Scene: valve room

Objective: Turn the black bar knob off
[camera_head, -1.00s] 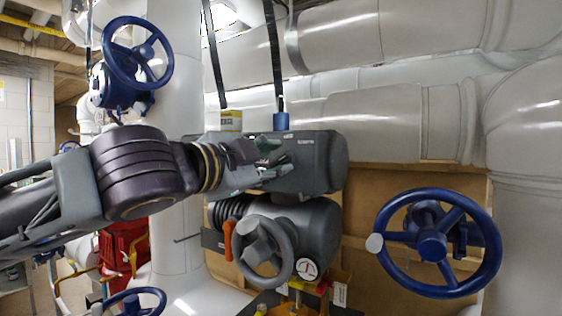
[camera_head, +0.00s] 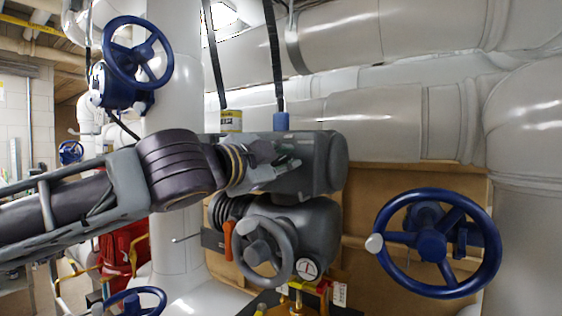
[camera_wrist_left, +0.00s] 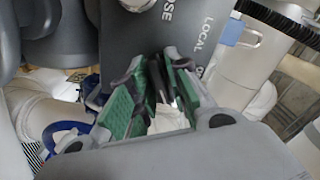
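The grey actuator housing (camera_head: 325,160) is at the middle of the head view, and its lettered face (camera_wrist_left: 190,30) fills the top of the left wrist view. A dark bar-like piece, likely the black bar knob (camera_wrist_left: 159,86), shows between the green finger pads in the left wrist view. My left gripper (camera_head: 284,160) is at the front of the housing, with its fingers apart on either side of that piece. Whether the pads touch it cannot be told. In the head view the arm and fingers hide the knob. My right gripper is not in view.
Below the housing are a grey handwheel (camera_head: 263,250), an orange lever (camera_head: 228,240) and a round gauge (camera_head: 308,269). A blue handwheel (camera_head: 436,244) stands at the right, another (camera_head: 138,52) at the upper left. Large pale pipes (camera_head: 390,125) run behind.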

